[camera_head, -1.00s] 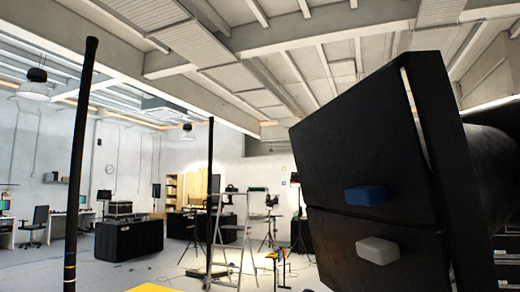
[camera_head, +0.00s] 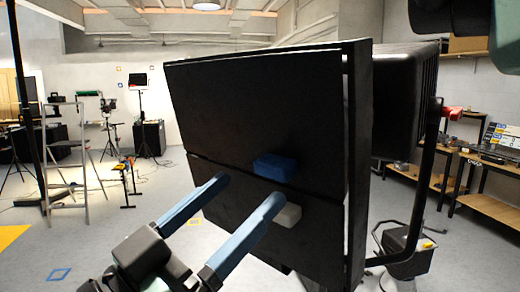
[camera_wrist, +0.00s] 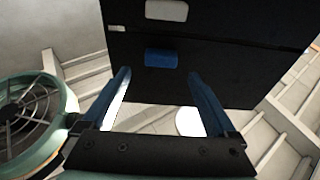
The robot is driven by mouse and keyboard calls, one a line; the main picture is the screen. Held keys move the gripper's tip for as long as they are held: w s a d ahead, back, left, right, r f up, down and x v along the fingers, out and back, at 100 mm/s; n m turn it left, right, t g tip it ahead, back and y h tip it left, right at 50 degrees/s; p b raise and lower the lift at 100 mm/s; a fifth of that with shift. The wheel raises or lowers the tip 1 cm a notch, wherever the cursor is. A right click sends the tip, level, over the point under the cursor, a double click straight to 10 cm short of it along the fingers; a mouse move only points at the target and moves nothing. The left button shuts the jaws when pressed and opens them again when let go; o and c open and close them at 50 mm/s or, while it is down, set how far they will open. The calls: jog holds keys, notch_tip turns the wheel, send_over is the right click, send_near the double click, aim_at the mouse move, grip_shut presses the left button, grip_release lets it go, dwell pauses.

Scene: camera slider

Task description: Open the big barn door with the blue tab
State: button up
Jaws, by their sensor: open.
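The big barn door (camera_head: 225,105) is a large black, slightly tilted panel in front of me in the head view. A blue tab (camera_head: 277,167) sticks out near its lower edge. Below a thin seam is a second black panel (camera_head: 225,185) with a white tab (camera_head: 287,214). My gripper (camera_head: 249,189) is open, its two blue fingers pointing at the door from below left. In the wrist view the blue tab (camera_wrist: 161,58) lies just beyond and between the fingertips of my gripper (camera_wrist: 158,76), apart from them. The white tab (camera_wrist: 167,10) is at the top edge there.
The black lamp housing (camera_head: 403,100) stands behind the panels, with a dark bracket (camera_head: 428,170) at its right. A wooden shelf bench (camera_head: 490,205) is at the far right. A ladder (camera_head: 65,155) and tripods stand at the back left. Floor at left is fairly open.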

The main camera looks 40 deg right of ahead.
aim_at(267, 169)
jog(key=p+x, duration=0.1)
jog(key=x, duration=0.3)
jog(key=shift+r+p, duration=0.1)
jog(key=shift+p, duration=0.25)
jog(key=shift+w+d, duration=0.1)
jog(key=shift+d, duration=0.3)
grip_shut()
